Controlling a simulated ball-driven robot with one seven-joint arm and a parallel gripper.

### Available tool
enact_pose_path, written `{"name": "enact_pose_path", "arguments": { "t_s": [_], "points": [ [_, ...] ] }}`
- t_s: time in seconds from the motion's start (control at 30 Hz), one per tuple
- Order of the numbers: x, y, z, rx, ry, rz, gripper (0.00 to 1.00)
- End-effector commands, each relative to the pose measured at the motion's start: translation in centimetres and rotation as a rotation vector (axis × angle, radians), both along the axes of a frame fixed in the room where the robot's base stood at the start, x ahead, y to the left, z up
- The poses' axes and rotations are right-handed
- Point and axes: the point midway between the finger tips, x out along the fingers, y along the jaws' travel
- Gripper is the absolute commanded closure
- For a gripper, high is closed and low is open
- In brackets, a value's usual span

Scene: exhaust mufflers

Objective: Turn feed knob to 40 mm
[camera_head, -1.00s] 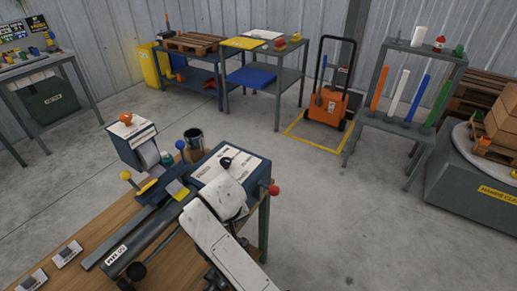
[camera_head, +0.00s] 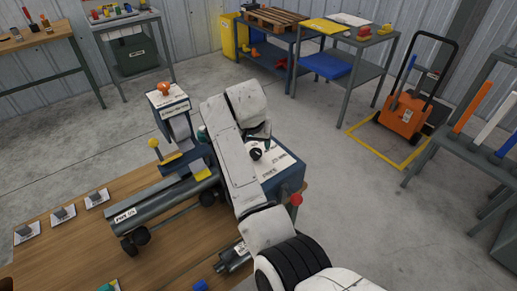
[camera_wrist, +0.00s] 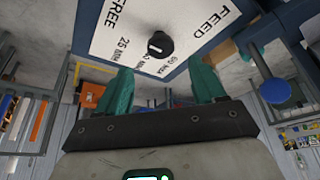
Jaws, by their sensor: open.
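The feed knob is a small black round knob (camera_wrist: 160,45) on a white label plate (camera_wrist: 110,30) in the wrist view. The plate reads FEED, FREE, 25 mm and further marks that are partly hard to read. A short white mark shows on the knob's left part; which label it points at I cannot tell. In the head view the black knob (camera_head: 256,154) shows on the blue machine's top plate (camera_head: 275,163). My gripper (camera_wrist: 163,86) is open, its two teal fingers apart, with nothing between them. The fingertips sit near the knob without visibly gripping it.
A red ball-ended handle (camera_head: 296,199) sits at the machine's right side. A yellow-knobbed lever (camera_head: 153,144) and a grey tube (camera_head: 165,208) lie left of my arm. A blue-knobbed lever (camera_wrist: 274,90) is right of my fingers. The wooden bench (camera_head: 70,255) has small cards.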

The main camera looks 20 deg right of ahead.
Motion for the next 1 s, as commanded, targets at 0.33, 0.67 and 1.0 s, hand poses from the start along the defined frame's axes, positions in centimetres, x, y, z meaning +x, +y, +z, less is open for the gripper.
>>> {"name": "enact_pose_path", "arguments": {
  "t_s": [0.33, 0.67, 1.0],
  "points": [
    [1.8, -1.0, -5.0, 0.000, 0.001, 0.000, 0.31],
    [2.2, -1.2, -6.2, 0.000, 0.000, 0.001, 0.31],
    [2.2, -1.1, -6.2, 0.000, 0.000, 0.001, 0.48]
  ]
}}
